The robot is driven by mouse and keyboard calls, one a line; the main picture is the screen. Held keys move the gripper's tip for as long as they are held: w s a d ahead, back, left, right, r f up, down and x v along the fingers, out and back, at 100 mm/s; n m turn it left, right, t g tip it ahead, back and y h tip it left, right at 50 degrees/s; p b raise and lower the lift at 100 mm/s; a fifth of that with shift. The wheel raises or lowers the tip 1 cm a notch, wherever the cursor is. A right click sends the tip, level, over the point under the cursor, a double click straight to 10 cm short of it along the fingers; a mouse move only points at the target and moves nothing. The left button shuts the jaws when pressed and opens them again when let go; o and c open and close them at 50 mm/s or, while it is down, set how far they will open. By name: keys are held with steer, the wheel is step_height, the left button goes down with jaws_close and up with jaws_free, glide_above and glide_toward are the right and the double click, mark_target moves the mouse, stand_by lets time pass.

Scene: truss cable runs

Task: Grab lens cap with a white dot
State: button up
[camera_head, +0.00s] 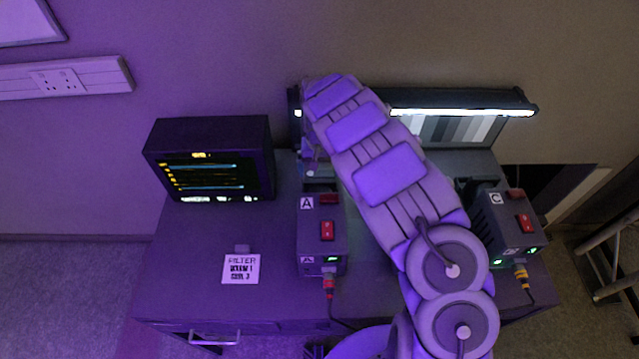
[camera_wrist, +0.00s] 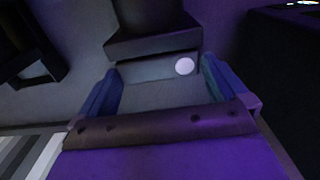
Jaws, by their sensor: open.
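In the wrist view a grey block-like face with a round white dot (camera_wrist: 184,66) lies between the fingertips of my gripper (camera_wrist: 160,67). It looks like the lens cap (camera_wrist: 150,68), on the front of a dark stepped body (camera_wrist: 150,38). My gripper is open, with one blue finger on each side of the cap. I cannot tell whether either finger touches it. In the head view my arm hides the cap and most of my gripper.
The desk (camera_head: 190,270) carries a monitor (camera_head: 215,160) at left and box A (camera_head: 320,240) at centre. Box C (camera_head: 508,230) is at right. A lit lamp bar (camera_head: 460,111) stands over a grey-striped chart (camera_head: 450,129) at the back.

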steer(key=shift+f, duration=0.1)
steer(key=shift+c, duration=0.2)
steer(key=c, duration=1)
steer(key=shift+c, duration=0.2)
